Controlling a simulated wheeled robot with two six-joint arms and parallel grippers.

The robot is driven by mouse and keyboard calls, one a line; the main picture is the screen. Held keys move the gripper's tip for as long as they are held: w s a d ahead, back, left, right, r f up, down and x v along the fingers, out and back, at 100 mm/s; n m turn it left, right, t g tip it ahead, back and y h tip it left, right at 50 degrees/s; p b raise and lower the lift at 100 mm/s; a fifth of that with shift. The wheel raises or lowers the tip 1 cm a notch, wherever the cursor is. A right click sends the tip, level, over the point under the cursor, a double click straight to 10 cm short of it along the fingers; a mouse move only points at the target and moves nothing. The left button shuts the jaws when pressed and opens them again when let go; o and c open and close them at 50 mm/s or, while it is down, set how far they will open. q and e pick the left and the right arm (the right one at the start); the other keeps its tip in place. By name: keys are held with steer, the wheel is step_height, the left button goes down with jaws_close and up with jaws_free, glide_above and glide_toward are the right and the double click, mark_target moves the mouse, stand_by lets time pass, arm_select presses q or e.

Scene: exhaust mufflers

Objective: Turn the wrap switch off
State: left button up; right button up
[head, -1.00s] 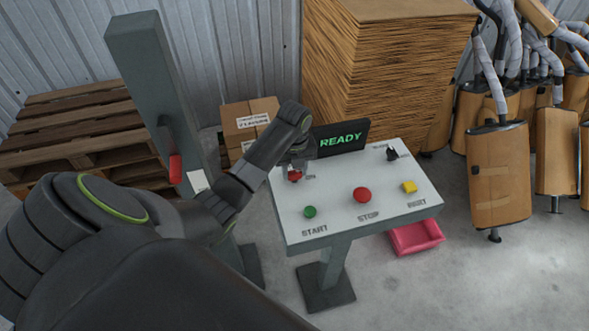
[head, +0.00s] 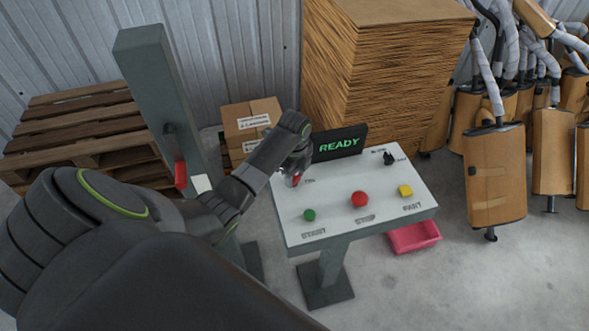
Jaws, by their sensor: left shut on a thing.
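A grey-white control panel (head: 335,215) stands on a post in the middle of the view. My left gripper (head: 296,170) reaches over its back left corner, pointing down. It is shut on a small red switch (head: 296,181), mostly hidden by the fingers; an "ON" label shows beside it. I cannot read whether this is the wrap switch. A black knob (head: 389,158) sits at the panel's back right between small labels. A display (head: 339,144) behind the panel reads READY in green. My right gripper is not in view.
A green START button (head: 309,215), a red STOP button (head: 360,199) and a yellow button (head: 405,191) line the panel's front. A grey column (head: 160,90) with a red handle (head: 181,175) stands left. Cardboard stacks (head: 385,75) and mufflers (head: 495,180) stand behind and right.

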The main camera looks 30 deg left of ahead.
arm_select(q)
steer(key=n, duration=0.5)
steer(key=shift+n, duration=0.3)
steer(key=n, duration=0.4)
steer(key=shift+r, duration=0.1)
steer(key=shift+n, duration=0.4)
steer(key=o, duration=1)
